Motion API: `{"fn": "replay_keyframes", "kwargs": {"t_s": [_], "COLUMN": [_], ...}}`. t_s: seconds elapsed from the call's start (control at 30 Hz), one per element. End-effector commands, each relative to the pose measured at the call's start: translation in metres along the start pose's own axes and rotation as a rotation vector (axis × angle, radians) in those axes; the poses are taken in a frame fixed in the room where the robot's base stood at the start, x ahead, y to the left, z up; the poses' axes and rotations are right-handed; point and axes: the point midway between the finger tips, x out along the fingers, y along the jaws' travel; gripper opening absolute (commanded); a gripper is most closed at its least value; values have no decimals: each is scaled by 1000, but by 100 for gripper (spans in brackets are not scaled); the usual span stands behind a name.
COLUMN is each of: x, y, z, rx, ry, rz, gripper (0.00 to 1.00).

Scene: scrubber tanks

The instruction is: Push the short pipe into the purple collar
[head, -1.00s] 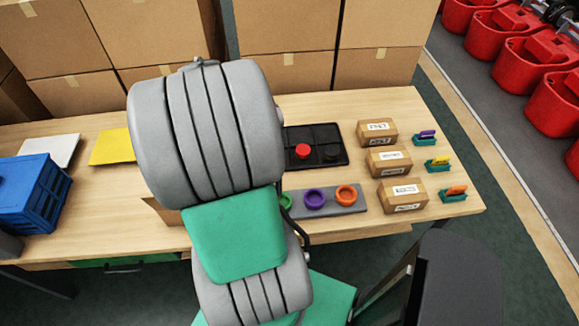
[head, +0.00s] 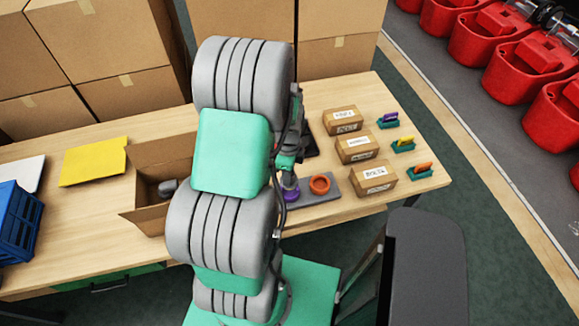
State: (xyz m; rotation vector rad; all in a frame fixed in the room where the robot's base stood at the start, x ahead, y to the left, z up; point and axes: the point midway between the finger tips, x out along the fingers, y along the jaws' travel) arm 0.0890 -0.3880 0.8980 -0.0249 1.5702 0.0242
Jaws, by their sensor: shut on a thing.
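The purple collar (head: 292,195) sits on the grey base strip (head: 330,196), left of the orange collar (head: 320,185). My gripper (head: 289,170) is directly above the purple collar, partly hidden by my arm. It is shut on a short grey pipe (head: 289,181), of which only a small part shows. The pipe's lower end is at the purple collar; I cannot tell whether it is inside the ring or just over it. The green collar is hidden behind my arm.
An open cardboard box (head: 128,160) with a grey part (head: 168,187) stands left of my arm. Three small labelled boxes (head: 357,147) and several coloured-handled tools (head: 403,145) are at the right. A yellow sheet (head: 93,162) and blue crate (head: 17,222) lie left.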

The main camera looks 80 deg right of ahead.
Motion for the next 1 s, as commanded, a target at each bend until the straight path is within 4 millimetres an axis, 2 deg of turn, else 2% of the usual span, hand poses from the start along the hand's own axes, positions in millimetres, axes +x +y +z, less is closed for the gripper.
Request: {"fn": "replay_keyframes", "kwargs": {"t_s": [0.03, 0.13, 0.2, 0.3, 0.57, 1.0], "x": [2, 3, 3, 3, 15, 61], "y": [-7, -18, -22, -24, -25, -25], "z": [0, 1, 1, 2, 2, 2], "rx": [145, 437, 587, 714, 756, 754], "ry": [0, 0, 0, 0, 0, 0], "rz": [0, 0, 1, 0, 1, 0], "gripper": [0, 0, 0, 0, 0, 0]}}
